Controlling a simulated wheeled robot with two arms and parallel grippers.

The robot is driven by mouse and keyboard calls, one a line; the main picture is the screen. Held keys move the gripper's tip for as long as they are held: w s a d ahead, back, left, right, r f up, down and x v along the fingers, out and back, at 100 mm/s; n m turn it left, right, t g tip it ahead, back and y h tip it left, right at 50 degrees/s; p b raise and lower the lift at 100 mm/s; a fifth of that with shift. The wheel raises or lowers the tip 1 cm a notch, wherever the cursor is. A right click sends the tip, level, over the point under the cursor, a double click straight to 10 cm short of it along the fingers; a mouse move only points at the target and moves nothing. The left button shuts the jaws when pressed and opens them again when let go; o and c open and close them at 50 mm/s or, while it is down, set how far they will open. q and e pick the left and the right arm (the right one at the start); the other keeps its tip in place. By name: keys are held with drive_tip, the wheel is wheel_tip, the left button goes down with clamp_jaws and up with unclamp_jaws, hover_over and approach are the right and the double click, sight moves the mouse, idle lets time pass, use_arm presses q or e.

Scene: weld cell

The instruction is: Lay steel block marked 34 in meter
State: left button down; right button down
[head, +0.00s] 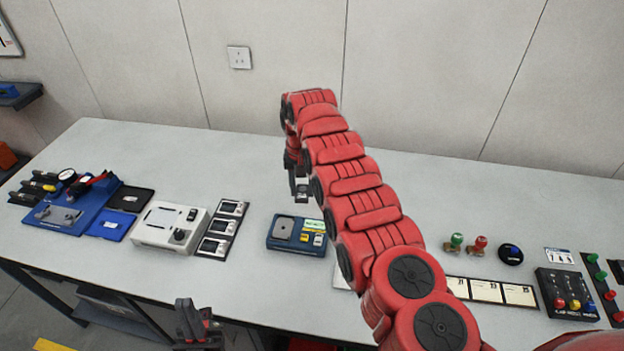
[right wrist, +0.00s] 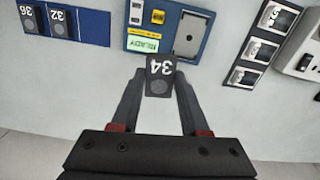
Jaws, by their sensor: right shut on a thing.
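The steel block marked 34 (right wrist: 160,78) is a dark block with white digits, between the fingertips of my right gripper (right wrist: 159,88). The right gripper is shut on it and holds it above the table. The meter (head: 272,242) has a grey plate, a lit display and small yellow and white buttons. It also shows in the right wrist view (right wrist: 167,48), beyond the block, its display reading READY. My left gripper (head: 193,322) is low, in front of the table; its jaw gap is unclear.
Blocks marked 36 (right wrist: 29,20) and 32 (right wrist: 60,22) sit in a blue rack in the right wrist view. A white device (head: 158,238) and a rack of three framed items (head: 222,230) stand left of the meter. My right arm hides part of the table.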

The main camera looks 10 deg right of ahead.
sight(283, 228)
drive_tip(key=shift+s+a+f, duration=0.1)
drive_tip(key=shift+a+f, duration=0.05)
drive_tip(key=shift+a, duration=0.2)
drive_tip(key=shift+m, duration=0.6)
drive_tip(key=a+f, duration=0.1)
drive_tip(key=s+a+f, duration=0.1)
drive_tip(key=a, duration=0.1)
drive_tip(key=a+f+p, duration=0.1)
drive_tip(key=a+f, duration=0.1)
drive_tip(key=shift+s+a, duration=0.25)
drive_tip(key=shift+s, duration=0.1)
wheel_tip(283, 228, down, 6)
drive_tip(key=b, duration=0.5)
drive_tip(key=shift+b, duration=0.3)
drive_tip(key=shift+p, duration=0.5)
drive_tip(key=shift+f, duration=0.1)
idle(0.4)
